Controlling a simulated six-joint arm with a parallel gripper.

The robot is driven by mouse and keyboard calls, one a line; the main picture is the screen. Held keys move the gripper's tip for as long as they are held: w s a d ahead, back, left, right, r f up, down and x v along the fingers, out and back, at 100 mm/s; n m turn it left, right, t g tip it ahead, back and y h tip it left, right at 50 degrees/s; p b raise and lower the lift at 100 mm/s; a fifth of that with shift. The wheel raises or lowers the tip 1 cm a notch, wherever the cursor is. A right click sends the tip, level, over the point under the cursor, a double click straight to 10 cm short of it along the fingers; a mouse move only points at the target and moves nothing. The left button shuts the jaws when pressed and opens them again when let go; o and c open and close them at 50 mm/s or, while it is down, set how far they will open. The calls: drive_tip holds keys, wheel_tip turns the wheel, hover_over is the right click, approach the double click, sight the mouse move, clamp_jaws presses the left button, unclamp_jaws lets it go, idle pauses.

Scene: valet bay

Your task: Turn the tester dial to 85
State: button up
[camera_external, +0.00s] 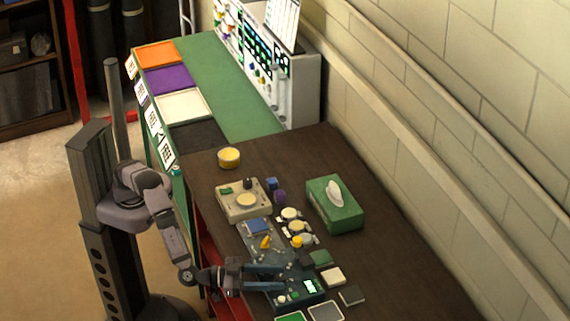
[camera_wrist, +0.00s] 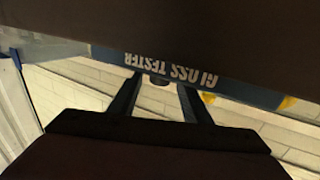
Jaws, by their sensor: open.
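The gloss tester (camera_external: 313,298) is a dark blue box with a small lit green display (camera_external: 310,286) near the front of the dark table; its number is too small to read. A small dark round knob (camera_wrist: 159,79), seemingly the dial, shows below the lettering. My gripper (camera_external: 285,275) is open and reaches over the tester from the left. In the wrist view, the two fingers of my gripper (camera_wrist: 157,90) stand apart on either side of the knob. I cannot tell whether they touch it.
A green tissue box (camera_external: 345,213), a beige device (camera_external: 232,207) and a yellow container (camera_external: 229,160) stand farther back. The right part of the dark table (camera_external: 400,265) is clear.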

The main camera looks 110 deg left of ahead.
drive_tip(key=c, duration=1)
drive_tip(key=shift+a+r+h, duration=0.1)
drive_tip(key=shift+h, duration=0.2)
drive_tip(key=shift+c, duration=0.2)
drive_tip(key=shift+m+t+h+b, duration=0.4)
drive_tip(key=shift+m+h, duration=0.3)
drive_tip(key=shift+h, duration=0.1)
drive_tip(key=o, duration=1)
drive_tip(key=shift+o, duration=0.2)
drive_tip(key=shift+s, duration=0.1)
